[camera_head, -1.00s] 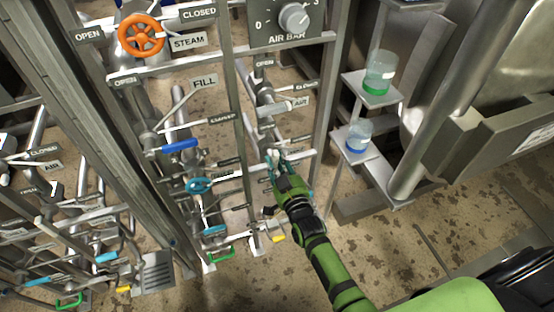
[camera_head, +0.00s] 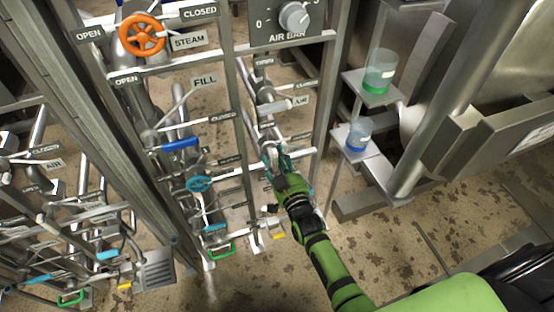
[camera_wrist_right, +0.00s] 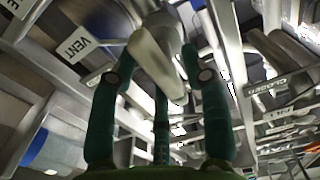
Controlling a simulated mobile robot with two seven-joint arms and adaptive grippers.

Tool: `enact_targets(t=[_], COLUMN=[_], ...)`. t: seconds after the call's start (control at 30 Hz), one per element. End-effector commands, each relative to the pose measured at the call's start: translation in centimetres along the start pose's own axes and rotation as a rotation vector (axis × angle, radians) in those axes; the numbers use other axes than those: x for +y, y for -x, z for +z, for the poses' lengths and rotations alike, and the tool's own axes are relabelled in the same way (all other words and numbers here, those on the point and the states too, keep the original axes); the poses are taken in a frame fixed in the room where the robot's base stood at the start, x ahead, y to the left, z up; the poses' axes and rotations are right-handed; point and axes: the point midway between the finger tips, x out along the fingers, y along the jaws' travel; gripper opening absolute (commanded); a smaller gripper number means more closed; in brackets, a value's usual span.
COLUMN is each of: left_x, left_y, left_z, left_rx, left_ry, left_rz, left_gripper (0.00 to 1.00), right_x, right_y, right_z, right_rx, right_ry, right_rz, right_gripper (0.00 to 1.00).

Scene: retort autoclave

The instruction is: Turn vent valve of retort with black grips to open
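In the right wrist view, a VENT label (camera_wrist_right: 80,42) is at the upper left beside a pale, rounded lever handle (camera_wrist_right: 158,62). The handle lies between the green fingers of my right gripper (camera_wrist_right: 160,75). The fingers are spread, with gaps beside the handle; firm contact does not show. The gripper hides the valve there. My left gripper is not in view. Black grips on a retort cannot be made out.
Shelves with a green-liquid beaker (camera_head: 380,72) and a blue-liquid beaker (camera_head: 358,136) stand close to the right.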

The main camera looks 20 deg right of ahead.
Motion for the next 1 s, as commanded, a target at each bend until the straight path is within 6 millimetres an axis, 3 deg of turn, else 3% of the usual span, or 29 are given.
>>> enact_targets(t=[0.37, 0.8, 1.0], left_x=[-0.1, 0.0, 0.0], left_y=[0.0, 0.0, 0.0], left_z=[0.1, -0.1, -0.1], left_rx=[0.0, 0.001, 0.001], left_ry=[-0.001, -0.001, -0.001], left_rz=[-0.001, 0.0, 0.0], left_gripper=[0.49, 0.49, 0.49], right_x=[0.0, 0.0, 0.0], right_y=[0.8, 9.2, 11.6], right_z=[0.1, 0.1, 0.0], right_rx=[-0.003, -0.003, -0.001], right_ry=[-0.003, -0.002, -0.002], right_rz=[0.0, -0.001, -0.001], right_gripper=[0.49, 0.49, 0.49])
